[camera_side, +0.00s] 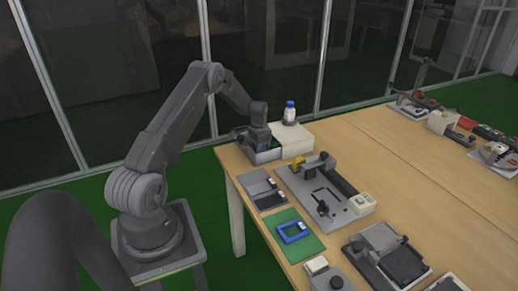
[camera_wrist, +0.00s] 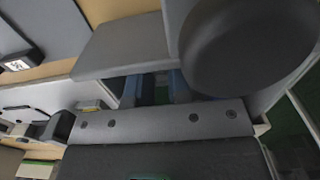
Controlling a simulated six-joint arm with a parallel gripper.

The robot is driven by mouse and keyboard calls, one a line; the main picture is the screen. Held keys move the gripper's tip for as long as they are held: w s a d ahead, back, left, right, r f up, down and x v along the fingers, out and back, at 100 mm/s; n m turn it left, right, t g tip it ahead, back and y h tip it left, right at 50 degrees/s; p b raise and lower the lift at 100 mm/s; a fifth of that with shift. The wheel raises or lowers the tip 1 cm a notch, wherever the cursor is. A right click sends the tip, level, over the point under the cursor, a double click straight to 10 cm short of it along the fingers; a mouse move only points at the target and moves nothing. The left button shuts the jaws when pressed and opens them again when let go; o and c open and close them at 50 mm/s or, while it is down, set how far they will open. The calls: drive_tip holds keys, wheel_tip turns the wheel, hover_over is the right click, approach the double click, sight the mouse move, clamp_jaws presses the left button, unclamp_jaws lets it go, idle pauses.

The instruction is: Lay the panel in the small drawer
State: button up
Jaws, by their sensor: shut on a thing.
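My gripper (camera_side: 262,146) points down at the open small drawer (camera_side: 268,158) of a white box at the far left corner of the table. The fingertips are low at the drawer, and the arm covers part of it. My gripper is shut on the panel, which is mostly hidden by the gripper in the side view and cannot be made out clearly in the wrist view. In the wrist view the blue-grey fingers (camera_wrist: 155,88) show partly behind a grey bolted bar. I cannot tell whether the panel touches the drawer floor.
The white box (camera_side: 293,136) carries a white bottle with a blue cap (camera_side: 290,111). In front lie a grey tray (camera_side: 262,190), a grey fixture plate (camera_side: 318,196) with a yellow part, and a green mat (camera_side: 291,236) with a blue frame. The table's middle right is clear.

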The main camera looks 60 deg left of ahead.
drive_tip(key=shift+f, duration=0.25)
idle(0.4)
drive_tip(key=o, duration=0.9)
drive_tip(key=shift+r, duration=3)
